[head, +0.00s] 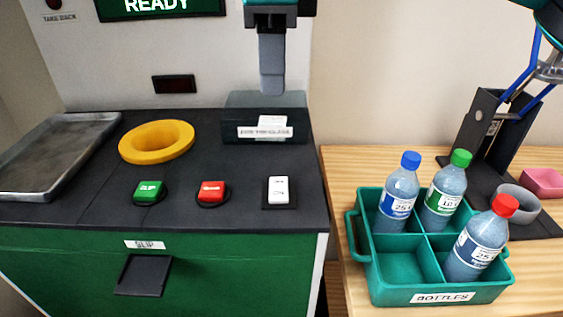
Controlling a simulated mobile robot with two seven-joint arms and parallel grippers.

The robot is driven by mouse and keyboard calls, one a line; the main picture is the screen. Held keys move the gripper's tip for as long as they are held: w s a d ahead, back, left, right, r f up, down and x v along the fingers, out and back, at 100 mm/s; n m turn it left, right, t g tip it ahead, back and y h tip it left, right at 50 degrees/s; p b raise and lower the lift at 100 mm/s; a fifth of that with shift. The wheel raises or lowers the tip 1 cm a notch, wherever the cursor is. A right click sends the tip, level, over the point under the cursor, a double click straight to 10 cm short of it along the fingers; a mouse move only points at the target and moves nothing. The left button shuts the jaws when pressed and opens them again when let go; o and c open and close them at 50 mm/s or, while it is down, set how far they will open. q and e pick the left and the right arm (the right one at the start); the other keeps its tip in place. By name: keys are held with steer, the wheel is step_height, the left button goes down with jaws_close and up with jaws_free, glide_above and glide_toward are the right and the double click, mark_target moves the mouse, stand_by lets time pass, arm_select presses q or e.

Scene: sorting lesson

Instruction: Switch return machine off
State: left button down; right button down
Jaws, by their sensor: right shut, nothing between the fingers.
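The return machine (100,240) has a green front and a dark top. Its green screen (160,6) at the top reads READY. A white rocker switch (278,190) sits at the right of the machine top, beside a red button (211,191) and a green button (149,192). Its small marks are too blurred to read surely. My right gripper (271,88) points down at the back right of the machine, shut and empty. In the picture it is above and behind the switch, apart from it. My left gripper is not in view.
A yellow ring (157,142) and a metal tray (55,150) are left on the machine top. On the wooden table (340,175), a teal crate (385,290) holds three bottles. A dark stand (478,125) is behind it.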

steer(key=shift+s, duration=0.1)
steer(key=shift+s+r, duration=0.25)
steer(key=shift+s, duration=0.4)
step_height(320, 180, up, 14)
steer(key=s+p, duration=0.2)
steer(key=p, duration=0.3)
steer(key=shift+f, duration=0.1)
stand_by(0.4)
